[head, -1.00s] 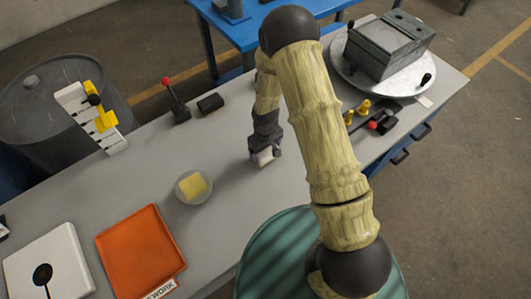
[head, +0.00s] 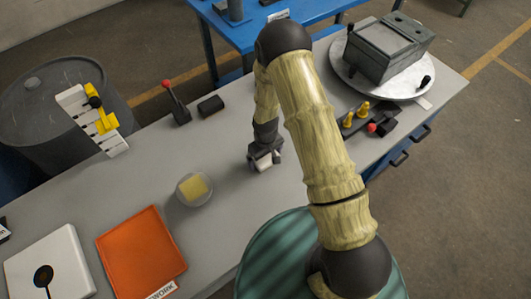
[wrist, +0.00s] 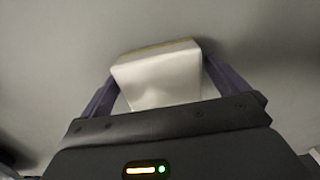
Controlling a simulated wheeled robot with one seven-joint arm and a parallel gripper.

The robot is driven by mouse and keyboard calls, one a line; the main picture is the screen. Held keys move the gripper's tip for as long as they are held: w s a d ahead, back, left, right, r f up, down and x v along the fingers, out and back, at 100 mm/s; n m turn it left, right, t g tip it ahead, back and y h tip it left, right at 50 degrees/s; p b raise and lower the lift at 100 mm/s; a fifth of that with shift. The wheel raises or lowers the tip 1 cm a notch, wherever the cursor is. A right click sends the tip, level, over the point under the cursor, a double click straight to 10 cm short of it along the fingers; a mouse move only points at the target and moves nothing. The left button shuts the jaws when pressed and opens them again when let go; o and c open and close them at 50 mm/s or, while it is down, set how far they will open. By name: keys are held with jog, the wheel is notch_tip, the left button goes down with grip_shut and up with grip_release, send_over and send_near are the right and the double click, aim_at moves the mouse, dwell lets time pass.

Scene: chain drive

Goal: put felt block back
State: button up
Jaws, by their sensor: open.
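My gripper (head: 264,164) is low over the middle of the grey bench, its fingers pointing down. In the wrist view its two dark fingers (wrist: 160,90) are open, one on each side of a pale white block (wrist: 158,80) with a yellowish far edge. This may be the felt block. I cannot tell whether the fingers touch it. In the head view the gripper mostly hides the block. A round clear dish (head: 182,201) with a yellow square pad (head: 193,187) stands to the left of the gripper.
An orange tray (head: 140,250) and a white panel (head: 65,262) lie at the front left. A red-knobbed lever (head: 175,103) and a black block (head: 210,105) stand at the back edge. Yellow pegs (head: 357,113) and a turntable with a grey box (head: 388,50) are at the right.

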notch_tip(320, 180, up, 12)
jog(key=b, duration=0.2)
jog(key=shift+b, duration=0.35)
jog(key=shift+r, duration=0.1)
dwell(0.5)
jog(key=s+d+r+m+t, duration=0.2)
jog(key=s+d+r+m, duration=0.4)
jog(key=s+d+r, duration=0.6)
notch_tip(320, 180, up, 4)
jog(key=shift+d+f+m+t, duration=0.2)
jog(key=shift+d+m+t, duration=0.15)
jog(key=shift+d, duration=0.35)
jog(key=shift+s, duration=0.1)
